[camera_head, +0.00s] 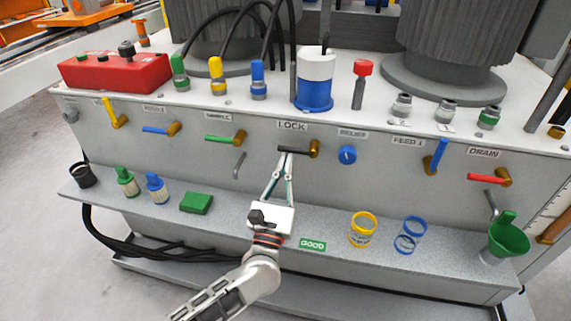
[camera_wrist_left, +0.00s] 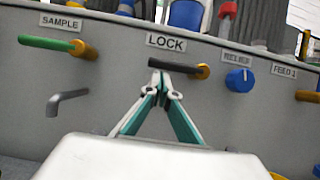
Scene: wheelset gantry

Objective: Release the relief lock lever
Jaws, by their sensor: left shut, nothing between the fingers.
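The lock lever has a black handle (camera_head: 292,150) on a brass valve body (camera_head: 314,149), under the LOCK label (camera_head: 292,126) on the panel front. The handle lies about level, pointing left from the brass. My left gripper (camera_head: 284,161) is shut and empty, its tips just below the black handle. In the left wrist view the black handle (camera_wrist_left: 172,66) passes right above the fingertips (camera_wrist_left: 160,82); I cannot tell whether they touch. The blue relief knob (camera_head: 347,155) sits to the right under the RELIEF label. My right gripper is not in view.
Left of the lock lever is the green sample lever (camera_head: 222,139), with a grey spout (camera_head: 239,165) below it. The blue feed lever (camera_head: 438,155) stands upright at right. The shelf below holds a green block (camera_head: 196,202), yellow rings (camera_head: 362,229) and a green funnel (camera_head: 508,240).

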